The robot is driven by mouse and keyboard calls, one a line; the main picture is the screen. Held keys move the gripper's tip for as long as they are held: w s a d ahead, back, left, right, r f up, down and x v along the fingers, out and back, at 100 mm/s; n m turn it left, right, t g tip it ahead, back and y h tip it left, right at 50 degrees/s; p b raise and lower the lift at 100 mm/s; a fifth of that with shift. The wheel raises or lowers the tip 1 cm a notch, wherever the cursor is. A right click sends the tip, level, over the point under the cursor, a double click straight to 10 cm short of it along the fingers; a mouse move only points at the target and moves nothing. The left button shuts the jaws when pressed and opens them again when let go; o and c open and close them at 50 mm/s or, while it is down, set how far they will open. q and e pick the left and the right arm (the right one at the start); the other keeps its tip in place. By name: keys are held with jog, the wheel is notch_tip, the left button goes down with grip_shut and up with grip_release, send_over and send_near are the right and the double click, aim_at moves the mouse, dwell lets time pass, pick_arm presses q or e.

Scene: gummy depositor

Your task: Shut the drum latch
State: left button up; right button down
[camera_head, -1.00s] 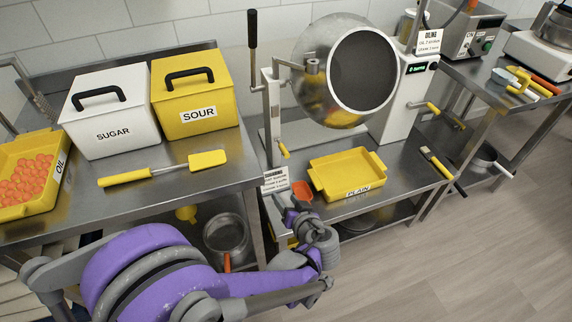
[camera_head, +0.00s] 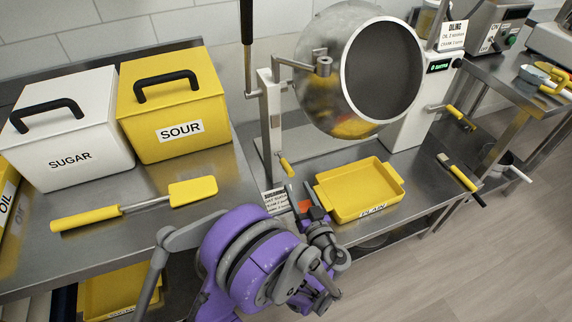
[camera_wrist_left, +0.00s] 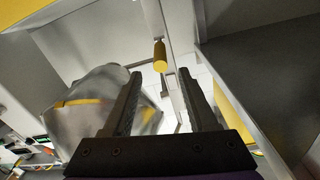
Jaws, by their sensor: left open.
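The drum (camera_head: 350,75) is a shiny metal bowl with its dark round mouth facing right, held at the left by a white post (camera_head: 268,120). A small yellow-handled lever, which looks like the drum latch (camera_head: 286,166), hangs low beside that post. In the left wrist view the yellow handle (camera_wrist_left: 160,56) shows just beyond and between the fingertips, and the drum (camera_wrist_left: 90,100) is at the left. My left gripper (camera_head: 304,206) is just below and right of the handle, open and empty, apart from it as far as I can tell. My right gripper is out of view.
A yellow tray (camera_head: 358,190) sits on the steel table right of my gripper. A small sign (camera_head: 276,200) stands at the table's front edge. The white sugar bin (camera_head: 65,125), yellow sour bin (camera_head: 172,105) and yellow spatula (camera_head: 135,205) occupy the left table.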

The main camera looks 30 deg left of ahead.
aim_at(288, 168)
pick_arm(q)
jog(key=x, duration=0.9)
jog(key=shift+w+a+b, duration=0.15)
jog(key=shift+w+b, duration=0.05)
jog(key=shift+b, duration=0.15)
grip_shut()
dwell(0.9)
